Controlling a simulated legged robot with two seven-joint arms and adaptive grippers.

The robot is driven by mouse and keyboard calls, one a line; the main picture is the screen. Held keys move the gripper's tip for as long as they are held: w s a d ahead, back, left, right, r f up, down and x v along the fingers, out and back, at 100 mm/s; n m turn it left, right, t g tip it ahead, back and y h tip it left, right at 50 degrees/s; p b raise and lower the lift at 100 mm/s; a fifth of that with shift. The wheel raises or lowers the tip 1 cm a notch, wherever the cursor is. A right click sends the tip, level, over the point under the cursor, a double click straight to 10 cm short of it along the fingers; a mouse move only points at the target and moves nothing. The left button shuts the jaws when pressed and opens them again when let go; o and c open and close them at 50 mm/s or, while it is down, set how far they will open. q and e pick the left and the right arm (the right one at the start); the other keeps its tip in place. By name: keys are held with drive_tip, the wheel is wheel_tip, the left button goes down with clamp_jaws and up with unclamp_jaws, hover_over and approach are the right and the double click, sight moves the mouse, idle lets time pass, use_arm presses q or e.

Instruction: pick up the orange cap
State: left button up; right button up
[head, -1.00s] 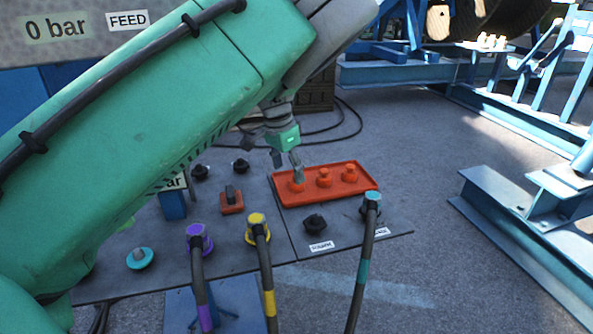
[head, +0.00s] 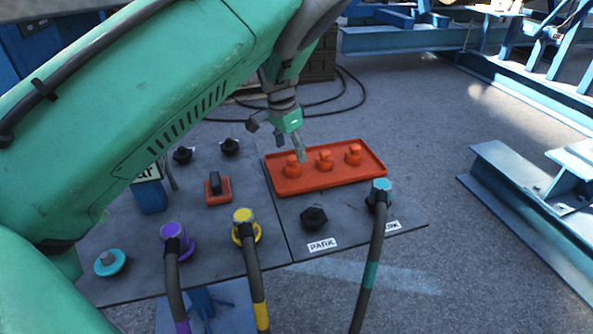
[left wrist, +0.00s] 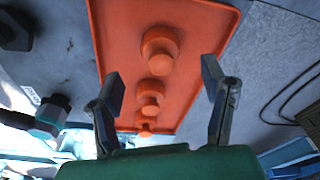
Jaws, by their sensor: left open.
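Three orange caps stand upright in a row in an orange tray (head: 310,186): a left cap (head: 292,168), a middle cap (head: 324,161) and a right cap (head: 354,155). My left gripper (head: 278,141) is open and empty, just above and behind the left cap in the head view. In the left wrist view, the spread fingers (left wrist: 162,84) frame the row of caps, with the largest-looking cap (left wrist: 160,50) slightly beyond the fingertips and another cap (left wrist: 151,96) between the fingers. No cap is held. My right gripper is out of view.
The tray lies on a dark panel with black knobs (head: 314,219), a red-based switch (head: 218,190) and purple, yellow (head: 245,232) and teal cable plugs (head: 380,196). Cables hang over the front edge. Blue steel frames (head: 520,200) stand at right.

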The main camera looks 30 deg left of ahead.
sight(297, 164)
use_arm(q)
drive_tip(key=f, duration=0.1)
drive_tip(key=a+f+b, duration=0.1)
drive_tip(key=shift+w+a+f, duration=0.15)
drive_tip(key=shift+a+f, duration=0.05)
drive_tip(key=shift+f, duration=0.1)
drive_tip(key=d+f+b, duration=0.2)
drive_tip(key=shift+w+d+f, duration=0.1)
drive_tip(key=shift+w+f, duration=0.2)
drive_tip(key=shift+f, duration=0.1)
drive_tip(key=shift+d, duration=0.2)
drive_tip(key=shift+a, duration=0.3)
drive_tip(key=shift+c, duration=0.9)
drive_tip(key=shift+a+f, duration=0.15)
drive_tip(key=shift+a, duration=0.4)
drive_tip(key=c, duration=1.1)
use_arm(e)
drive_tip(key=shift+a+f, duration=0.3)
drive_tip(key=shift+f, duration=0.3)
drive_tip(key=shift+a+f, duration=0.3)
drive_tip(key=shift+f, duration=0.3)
